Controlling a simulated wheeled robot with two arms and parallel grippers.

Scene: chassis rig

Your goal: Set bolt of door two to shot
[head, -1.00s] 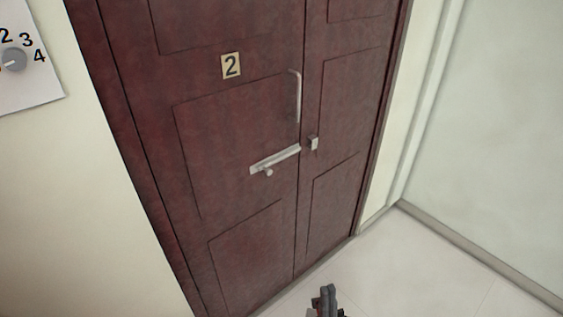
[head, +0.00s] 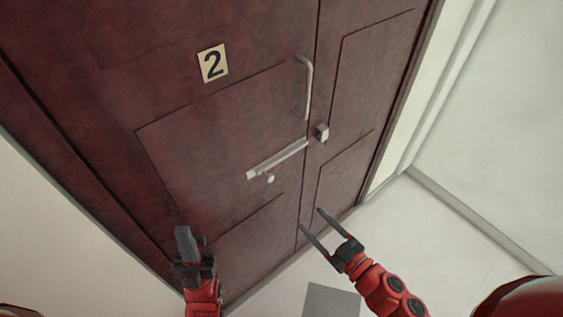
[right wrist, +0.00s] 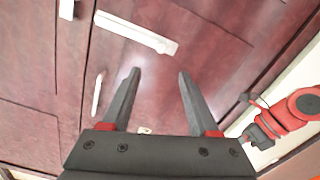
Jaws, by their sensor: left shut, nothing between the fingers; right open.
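Door two is a dark red panelled door (head: 215,125) with a "2" plate (head: 213,63). Its pale metal bolt (head: 280,158) lies slantwise on the door, with a small knob (head: 270,179) below its left part. A small keeper block (head: 322,132) sits across the door seam, with a gap between it and the bolt's right end. My right gripper (head: 311,218) is open and empty, below the bolt in the head view. In the right wrist view the bolt (right wrist: 135,32) shows beyond the fingertips (right wrist: 159,72). My left gripper (head: 186,243) is shut and empty, lower left of the bolt.
A vertical pull handle (head: 304,88) stands on the door above the bolt's right end. A pale wall (head: 50,215) is at the left and a pale panel (head: 490,130) at the right. The light floor (head: 420,230) is clear on the right.

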